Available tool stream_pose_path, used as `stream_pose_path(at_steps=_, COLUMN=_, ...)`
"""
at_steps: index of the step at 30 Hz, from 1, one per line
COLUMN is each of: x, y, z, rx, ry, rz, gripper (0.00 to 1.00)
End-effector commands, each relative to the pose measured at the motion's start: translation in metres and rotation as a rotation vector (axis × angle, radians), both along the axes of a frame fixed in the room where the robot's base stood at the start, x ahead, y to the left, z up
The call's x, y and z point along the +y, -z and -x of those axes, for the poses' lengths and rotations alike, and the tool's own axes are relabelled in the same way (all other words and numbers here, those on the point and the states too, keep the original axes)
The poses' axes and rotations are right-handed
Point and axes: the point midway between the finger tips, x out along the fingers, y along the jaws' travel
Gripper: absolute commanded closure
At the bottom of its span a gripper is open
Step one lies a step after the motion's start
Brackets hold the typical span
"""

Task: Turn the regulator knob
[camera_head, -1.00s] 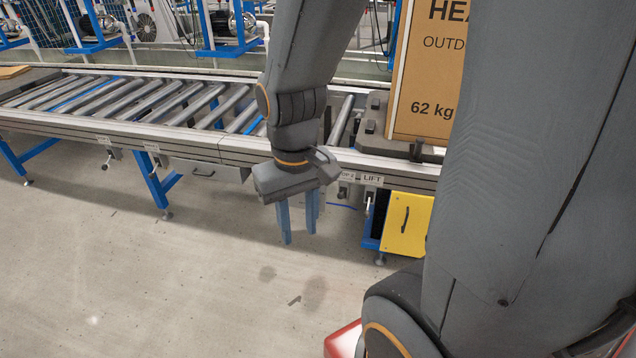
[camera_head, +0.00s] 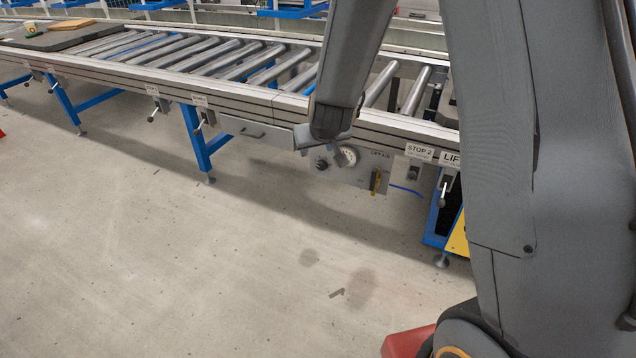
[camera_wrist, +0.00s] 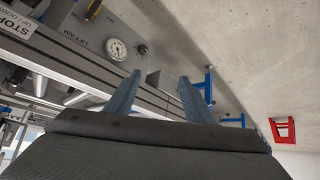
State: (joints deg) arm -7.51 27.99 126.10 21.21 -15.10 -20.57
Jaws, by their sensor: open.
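The regulator knob (camera_head: 321,164) is a small dark knob on the grey air panel (camera_head: 358,178) under the roller conveyor's front rail. A round white gauge (camera_head: 348,155) sits to its right. In the wrist view the knob (camera_wrist: 142,49) and gauge (camera_wrist: 116,48) both show beyond the fingertips, the knob nearer the gap between them. My gripper (camera_wrist: 160,80) is open with two blue fingers and nothing between them. In the head view my arm hides most of the gripper (camera_head: 342,156), which overlaps the panel. It looks apart from the knob.
The roller conveyor (camera_head: 150,72) runs along the back on blue legs. A yellow-handled valve (camera_head: 377,181) is on the panel's right. STOP 2 and LIFT labels with levers (camera_head: 443,191) are farther right. The floor (camera_head: 180,270) in front is clear. A red object (camera_wrist: 284,130) stands off in the wrist view.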

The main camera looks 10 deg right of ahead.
Motion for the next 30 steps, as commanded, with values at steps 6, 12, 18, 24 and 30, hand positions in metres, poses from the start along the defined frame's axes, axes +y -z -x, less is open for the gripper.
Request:
stream_pose_path(at_steps=6, x=0.004, y=0.084, z=-0.086, rx=-0.197, ry=0.028, rz=0.111, gripper=0.51)
stream_pose_path(at_steps=12, x=0.000, y=0.149, z=-0.144, rx=-0.363, ry=0.078, rz=0.251, gripper=0.51)
stream_pose_path(at_steps=18, x=-0.006, y=0.214, z=-0.180, rx=-0.506, ry=0.141, rz=0.424, gripper=0.51)
stream_pose_path(at_steps=24, x=-0.013, y=0.267, z=-0.194, rx=-0.610, ry=0.207, rz=0.599, gripper=0.51)
stream_pose_path(at_steps=30, x=-0.017, y=0.291, z=-0.195, rx=-0.659, ry=0.248, rz=0.704, gripper=0.51)
